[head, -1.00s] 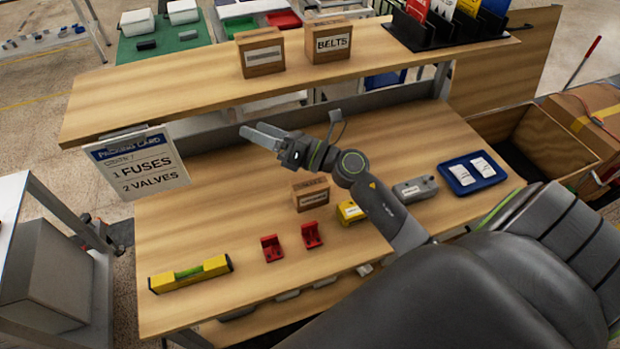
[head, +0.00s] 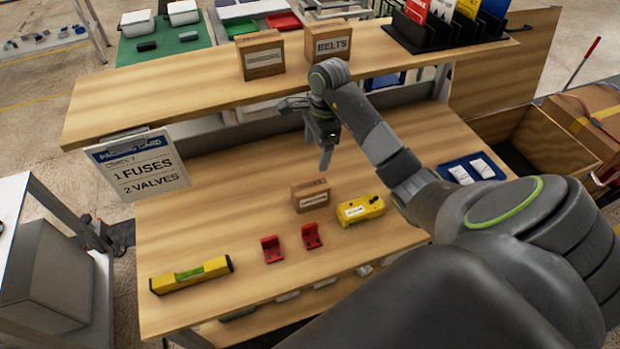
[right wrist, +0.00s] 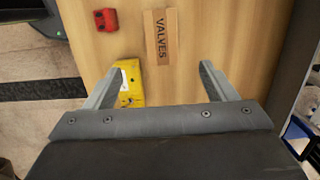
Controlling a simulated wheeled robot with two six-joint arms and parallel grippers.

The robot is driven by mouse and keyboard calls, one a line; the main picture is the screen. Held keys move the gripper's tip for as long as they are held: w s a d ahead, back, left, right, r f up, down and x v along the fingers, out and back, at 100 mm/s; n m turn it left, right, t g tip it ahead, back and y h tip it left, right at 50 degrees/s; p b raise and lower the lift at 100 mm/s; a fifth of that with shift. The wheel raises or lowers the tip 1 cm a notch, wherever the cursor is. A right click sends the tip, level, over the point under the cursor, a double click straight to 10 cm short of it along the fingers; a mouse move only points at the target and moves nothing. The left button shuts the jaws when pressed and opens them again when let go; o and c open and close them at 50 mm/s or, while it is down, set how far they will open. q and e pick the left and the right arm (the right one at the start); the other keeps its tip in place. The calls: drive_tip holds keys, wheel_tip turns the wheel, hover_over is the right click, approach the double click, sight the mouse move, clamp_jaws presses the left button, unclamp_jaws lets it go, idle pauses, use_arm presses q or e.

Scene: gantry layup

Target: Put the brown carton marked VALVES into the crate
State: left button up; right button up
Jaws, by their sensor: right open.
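The brown carton marked VALVES (head: 311,196) stands on the lower tabletop, its label too small to read in the head view. In the right wrist view the carton (right wrist: 160,37) lies ahead of the fingertips with VALVES readable. My right gripper (head: 325,152) points down above the table, behind the carton in the head view. In the right wrist view the right gripper (right wrist: 165,70) is open and empty, apart from the carton. The open wooden crate (head: 561,134) stands at the right of the table, partly hidden by my arm. My left gripper is out of view.
A yellow device (head: 360,210) sits close right of the carton. Two red brackets (head: 312,236) and a yellow level (head: 191,274) lie nearer the front. A blue tray (head: 487,164) is at the right. The raised shelf (head: 170,90) holds two cartons.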

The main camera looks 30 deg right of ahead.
sight(310, 184)
drive_tip(key=shift+w+a+f+b, duration=0.1)
drive_tip(key=shift+a+f+b, duration=0.15)
drive_tip(key=shift+f+b, duration=1.9)
drive_tip(key=shift+w+a+f+b, duration=0.1)
drive_tip(key=shift+a+f+b, duration=0.15)
drive_tip(key=shift+f+b, duration=1.9)
drive_tip(key=shift+a+f+b, duration=0.25)
drive_tip(key=shift+f+b, duration=1.65)
drive_tip(key=shift+f, duration=0.45)
wheel_tip(310, 184, down, 3)
drive_tip(key=shift+r+b, duration=0.2)
drive_tip(key=shift+b, duration=0.65)
drive_tip(key=shift+w+a+f+p, duration=0.15)
drive_tip(key=shift+f+p, duration=0.1)
drive_tip(key=shift+p, duration=0.35)
drive_tip(key=shift+f, duration=0.45)
drive_tip(key=c, duration=1.4)
drive_tip(key=shift+o, duration=0.2)
drive_tip(key=shift+r, duration=0.1)
